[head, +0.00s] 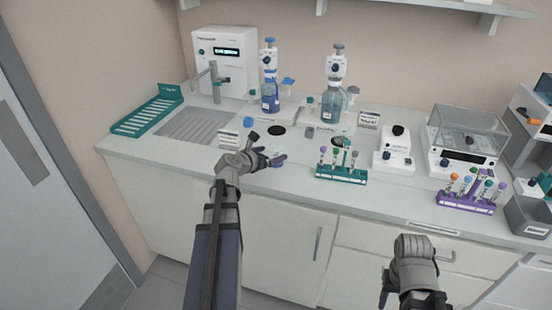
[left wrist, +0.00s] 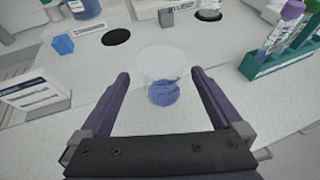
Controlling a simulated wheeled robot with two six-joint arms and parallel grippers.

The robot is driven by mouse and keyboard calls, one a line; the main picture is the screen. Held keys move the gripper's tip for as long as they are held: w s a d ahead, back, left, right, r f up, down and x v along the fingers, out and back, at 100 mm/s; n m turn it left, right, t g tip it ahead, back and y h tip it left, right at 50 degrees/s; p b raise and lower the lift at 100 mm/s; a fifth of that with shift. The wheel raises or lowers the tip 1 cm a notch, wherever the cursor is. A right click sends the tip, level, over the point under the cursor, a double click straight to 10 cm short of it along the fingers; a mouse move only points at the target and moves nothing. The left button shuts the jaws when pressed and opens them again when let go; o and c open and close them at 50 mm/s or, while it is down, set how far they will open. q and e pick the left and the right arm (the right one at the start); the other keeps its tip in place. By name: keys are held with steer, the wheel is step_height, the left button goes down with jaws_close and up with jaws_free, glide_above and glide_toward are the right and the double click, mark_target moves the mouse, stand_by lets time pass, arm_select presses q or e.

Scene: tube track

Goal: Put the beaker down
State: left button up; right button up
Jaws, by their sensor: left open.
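A clear beaker with blue contents (left wrist: 163,93) is on the white counter in the left wrist view. It looks upright, with its pale see-through part beyond the blue. My left gripper (left wrist: 159,76) is open, with one purple finger on each side of the beaker and a visible gap to both. In the head view my left gripper (head: 273,157) is low over the counter's front edge and mostly hides the beaker. My right gripper (head: 385,288) hangs in front of the drawers, away from the counter top; its fingers are mostly hidden.
A teal tube rack (head: 342,176) stands to the right of the left gripper, and a purple rack (head: 467,203) farther right. Bottles with dispensers (head: 270,95) stand behind.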

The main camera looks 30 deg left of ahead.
mark_target(280, 150)
arm_select(q)
steer(key=shift+b+x, duration=0.95)
steer(key=shift+x, duration=2.2)
steer(key=shift+d+r, duration=0.1)
steer(key=shift+c, duration=0.2)
steer(key=c, duration=1.4)
steer(key=shift+r, duration=0.1)
step_height(280, 150, up, 10)
steer(key=p, duration=1)
